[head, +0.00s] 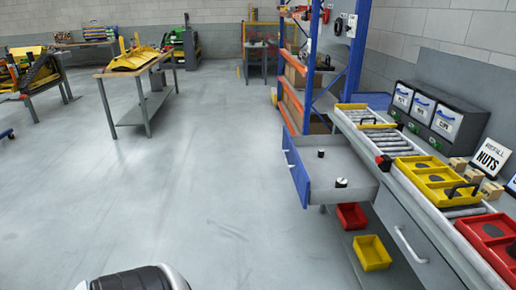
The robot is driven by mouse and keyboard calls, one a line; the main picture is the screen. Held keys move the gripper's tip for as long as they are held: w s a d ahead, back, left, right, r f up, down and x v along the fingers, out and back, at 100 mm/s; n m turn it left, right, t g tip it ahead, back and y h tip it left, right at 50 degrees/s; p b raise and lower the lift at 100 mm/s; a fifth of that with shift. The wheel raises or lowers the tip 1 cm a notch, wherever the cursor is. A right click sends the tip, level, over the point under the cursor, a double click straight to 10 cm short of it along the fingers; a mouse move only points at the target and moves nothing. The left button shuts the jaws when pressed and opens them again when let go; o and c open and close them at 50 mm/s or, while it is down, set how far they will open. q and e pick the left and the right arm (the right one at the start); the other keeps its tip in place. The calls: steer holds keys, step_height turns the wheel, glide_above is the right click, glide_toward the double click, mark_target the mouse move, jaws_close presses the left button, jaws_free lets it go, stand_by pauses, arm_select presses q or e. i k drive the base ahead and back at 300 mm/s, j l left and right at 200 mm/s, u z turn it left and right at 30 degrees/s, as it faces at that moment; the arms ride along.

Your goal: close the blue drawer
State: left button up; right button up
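The blue drawer (299,178) stands open, pulled out to the left from under the roller-topped bench at the right. Its blue front has a handle on its left face. Its grey inside shows two small dark-and-white items, one near the back and one near the front. Neither of my grippers shows in the head view, so I see nothing touching the drawer.
A grey drawer with a pale handle (410,246) is in the bench's near side. A red bin (351,216) and a yellow bin (372,253) sit below the blue drawer. A blue-orange rack (292,95) stands behind. Floor left of the drawer is clear.

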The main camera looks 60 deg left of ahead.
mark_target(314, 178)
steer(key=u, duration=1.5)
